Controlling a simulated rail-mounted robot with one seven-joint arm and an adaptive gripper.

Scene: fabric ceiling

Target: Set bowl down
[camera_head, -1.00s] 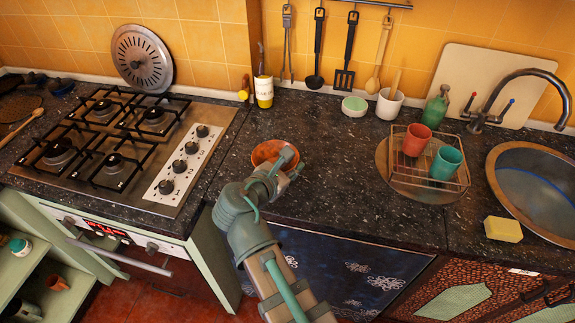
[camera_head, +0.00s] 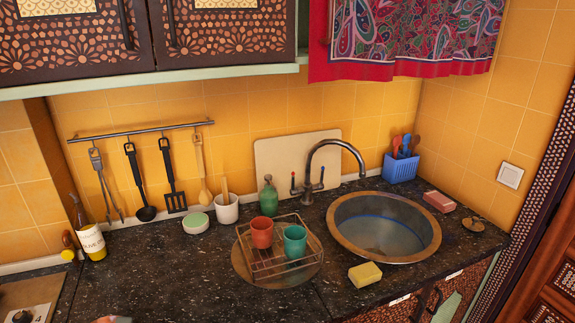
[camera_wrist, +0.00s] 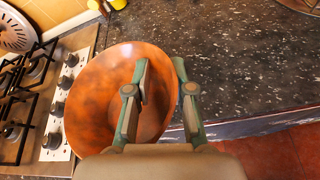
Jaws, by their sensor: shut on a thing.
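An orange-brown bowl (camera_wrist: 95,95) fills the left middle of the wrist view, its open side facing the camera. My gripper (camera_wrist: 161,72) is shut on its right-hand rim, one finger inside the bowl and the other outside. The bowl is over the dark speckled counter (camera_wrist: 235,75), beside the hob (camera_wrist: 58,90). I cannot tell whether its base touches the counter. In the head view only a sliver of my gripper and the bowl shows at the bottom edge, left of centre.
A wire rack (camera_head: 262,268) holds a red cup (camera_head: 262,232) and a teal cup (camera_head: 295,241). A yellow sponge (camera_head: 365,274) lies by the round sink (camera_head: 345,222). A bottle (camera_head: 92,242) and a white pot (camera_head: 227,209) stand along the wall. Counter left of the rack is clear.

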